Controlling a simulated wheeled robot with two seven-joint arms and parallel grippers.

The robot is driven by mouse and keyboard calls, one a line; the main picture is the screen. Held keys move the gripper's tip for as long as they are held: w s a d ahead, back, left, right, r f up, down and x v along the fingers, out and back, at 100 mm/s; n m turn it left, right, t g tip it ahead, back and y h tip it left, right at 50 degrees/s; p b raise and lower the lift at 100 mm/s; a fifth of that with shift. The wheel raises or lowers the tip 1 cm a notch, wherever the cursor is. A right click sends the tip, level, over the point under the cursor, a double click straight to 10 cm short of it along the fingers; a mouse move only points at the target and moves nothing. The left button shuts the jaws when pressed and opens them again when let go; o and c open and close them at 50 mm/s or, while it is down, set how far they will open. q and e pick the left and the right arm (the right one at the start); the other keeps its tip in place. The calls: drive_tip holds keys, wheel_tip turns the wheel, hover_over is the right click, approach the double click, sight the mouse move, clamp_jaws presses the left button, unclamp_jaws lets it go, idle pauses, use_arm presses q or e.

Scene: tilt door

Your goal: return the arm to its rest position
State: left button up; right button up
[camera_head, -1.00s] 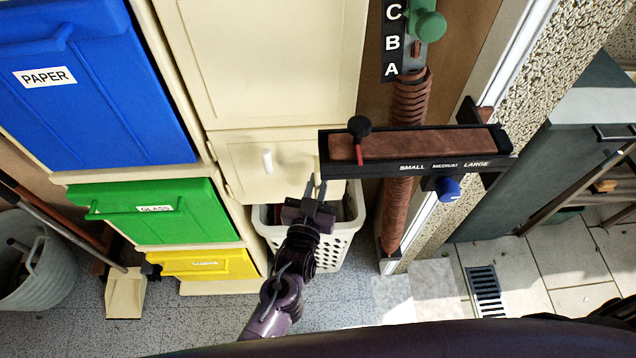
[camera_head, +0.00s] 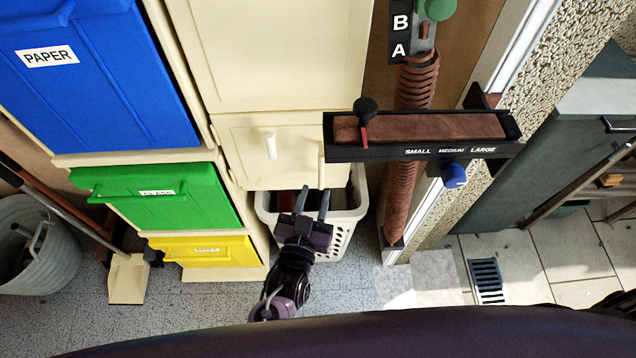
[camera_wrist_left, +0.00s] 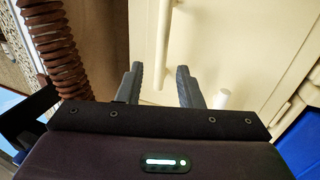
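My left gripper (camera_head: 313,203) is low in the middle of the head view, in front of the white basket and below the small cream door (camera_head: 270,147). Its two fingers are apart with nothing between them. In the left wrist view the open fingers (camera_wrist_left: 160,85) point at a cream door front with a pale bar handle (camera_wrist_left: 163,40) and a short pale knob (camera_wrist_left: 222,98). The small cream door looks closed in the head view. My right gripper does not show in either view.
The white basket (camera_head: 350,225) stands on the floor behind my left gripper. A black-framed slider unit (camera_head: 345,152) juts out above it, on a ribbed brown column (camera_head: 402,190). Blue (camera_head: 95,100), green (camera_head: 150,200) and yellow (camera_head: 205,250) bin fronts are at left. Speckled floor is clear below.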

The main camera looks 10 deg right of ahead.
use_arm(q)
drive_tip(key=shift+s+a, duration=0.15)
drive_tip(key=shift+s, duration=0.2)
idle(0.3)
drive_tip(key=s+a+f+g+y, duration=0.1)
drive_tip(key=s+a+f+g, duration=0.25)
drive_tip(key=f, duration=0.65)
drive_tip(key=s+a+f+g+y, duration=0.1)
drive_tip(key=s+a+f+g, duration=0.2)
drive_tip(key=f, duration=0.7)
drive_tip(key=s+a+f+g+y, duration=0.15)
drive_tip(key=s+a+f, duration=0.3)
drive_tip(key=f, duration=0.65)
drive_tip(key=s+a+f+g+y, duration=0.1)
drive_tip(key=s+a+f+g, duration=0.3)
drive_tip(key=s, duration=0.6)
drive_tip(key=s+a+f+n+g+y, duration=0.1)
drive_tip(key=s+a+f+g+y, duration=0.1)
drive_tip(key=s+a+f, duration=0.7)
drive_tip(key=shift+s+a+f+n+g, duration=0.15)
drive_tip(key=shift+s+a+n+g, duration=0.15)
drive_tip(key=shift+s+a+g, duration=0.6)
drive_tip(key=shift+w+a, duration=0.1)
